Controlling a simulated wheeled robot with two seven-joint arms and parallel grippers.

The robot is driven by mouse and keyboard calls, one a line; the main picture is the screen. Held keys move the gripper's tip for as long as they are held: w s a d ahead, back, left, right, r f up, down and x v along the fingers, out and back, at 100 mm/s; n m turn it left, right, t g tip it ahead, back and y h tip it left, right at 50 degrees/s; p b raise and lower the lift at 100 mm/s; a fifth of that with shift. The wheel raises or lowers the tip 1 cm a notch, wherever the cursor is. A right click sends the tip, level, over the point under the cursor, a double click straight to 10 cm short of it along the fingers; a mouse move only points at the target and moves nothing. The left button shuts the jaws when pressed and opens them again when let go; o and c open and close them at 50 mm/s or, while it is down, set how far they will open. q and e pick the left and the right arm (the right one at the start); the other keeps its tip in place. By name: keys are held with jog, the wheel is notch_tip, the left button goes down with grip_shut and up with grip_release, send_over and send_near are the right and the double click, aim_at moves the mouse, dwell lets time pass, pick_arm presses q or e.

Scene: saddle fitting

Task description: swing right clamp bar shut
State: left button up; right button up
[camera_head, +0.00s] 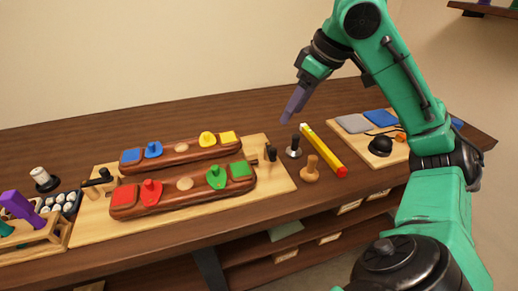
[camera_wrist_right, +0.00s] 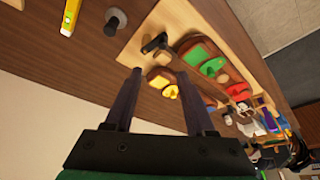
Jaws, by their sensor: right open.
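The right clamp bar (camera_head: 270,153) is a small dark bar with a knob at the right end of the pale wooden board (camera_head: 282,180). In the right wrist view the dark bar (camera_wrist_right: 155,43) shows near the board's end, beyond the fingertips. My right gripper (camera_head: 294,105) hangs in the air above and behind the board's right end. Its two dark fingers are spread with nothing between them (camera_wrist_right: 158,82). Two reddish-brown wooden rails, a rear one (camera_head: 180,150) and a front one (camera_head: 185,190), lie on the board with coloured patches and knobbed pieces. My left gripper is not seen.
Right of the board stand a dark-knobbed metal piece (camera_head: 294,147), a wooden knob (camera_head: 310,170) and a yellow-and-red bar (camera_head: 322,150). A second board (camera_head: 355,138) with pads lies farther right. A dark handle (camera_head: 98,182) sits at the left end. A wooden rack (camera_head: 50,232) is at far left.

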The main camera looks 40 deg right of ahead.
notch_tip(320, 180, down, 2)
jog(key=s, duration=0.1)
jog(key=b, duration=0.2)
send_near(274, 149)
notch_tip(274, 149, down, 2)
jog(key=x, duration=0.6)
jog(key=shift+w+a+b, duration=0.15)
jog(key=shift+w+b, duration=0.15)
jog(key=shift+w+f, duration=0.1)
jog(key=shift+f, duration=0.4)
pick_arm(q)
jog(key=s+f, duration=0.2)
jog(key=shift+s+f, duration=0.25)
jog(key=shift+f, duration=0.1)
pick_arm(e)
jog(key=shift+w, duration=0.1)
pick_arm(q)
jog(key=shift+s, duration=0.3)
pick_arm(e)
grip_shut()
